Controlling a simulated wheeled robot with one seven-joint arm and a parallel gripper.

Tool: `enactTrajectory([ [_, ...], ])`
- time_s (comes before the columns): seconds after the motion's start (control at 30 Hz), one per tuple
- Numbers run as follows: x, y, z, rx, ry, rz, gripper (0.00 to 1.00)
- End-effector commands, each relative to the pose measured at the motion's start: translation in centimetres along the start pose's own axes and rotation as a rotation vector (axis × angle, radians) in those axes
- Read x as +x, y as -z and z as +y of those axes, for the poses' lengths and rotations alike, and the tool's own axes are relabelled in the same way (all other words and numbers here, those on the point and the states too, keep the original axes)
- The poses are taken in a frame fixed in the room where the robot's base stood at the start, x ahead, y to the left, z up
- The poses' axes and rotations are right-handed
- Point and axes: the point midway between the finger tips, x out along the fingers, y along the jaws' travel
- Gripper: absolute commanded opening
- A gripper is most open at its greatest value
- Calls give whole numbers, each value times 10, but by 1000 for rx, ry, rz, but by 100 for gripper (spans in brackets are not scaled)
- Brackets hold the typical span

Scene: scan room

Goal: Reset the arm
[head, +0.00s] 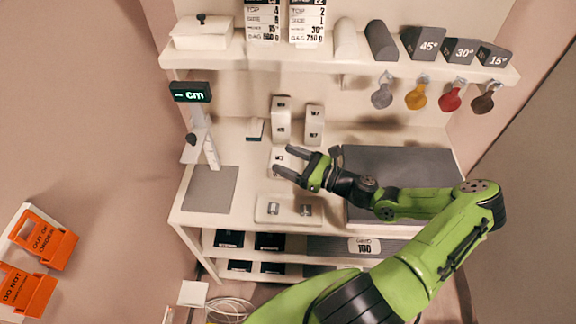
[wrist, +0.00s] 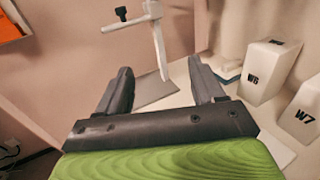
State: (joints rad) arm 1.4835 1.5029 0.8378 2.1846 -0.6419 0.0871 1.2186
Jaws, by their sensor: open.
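My green arm reaches in from the lower right in the head view. My gripper (head: 288,164) is open and empty above the white bench (head: 240,160). Its two dark fingers point left. In the wrist view my gripper (wrist: 160,85) shows both fingers spread apart with nothing between them. Beyond them are a grey plate (wrist: 156,90) and the white measuring stand (wrist: 157,40).
White blocks (head: 281,120) stand behind my gripper; one in the wrist view is marked W6 (wrist: 252,78). A large grey slab (head: 400,165) lies under my forearm. The shelf (head: 340,65) above holds angle wedges (head: 424,44) and hanging coloured tags (head: 417,97). Orange signs (head: 45,240) are at left.

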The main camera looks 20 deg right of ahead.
Motion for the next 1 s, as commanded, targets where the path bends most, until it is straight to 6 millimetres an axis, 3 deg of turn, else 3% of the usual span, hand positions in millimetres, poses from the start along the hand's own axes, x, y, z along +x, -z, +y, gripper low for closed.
enactTrajectory([
  [0.27,2,1,4,-4,-17,3,68],
  [0.33,6,2,13,-43,-61,36,68],
  [0.5,12,17,72,-371,-407,279,68],
  [0.67,-10,19,110,-755,-781,500,68],
  [0.87,-42,-20,126,-1219,-1152,703,68],
  [1.0,-62,-68,136,-1531,-1324,799,68],
])
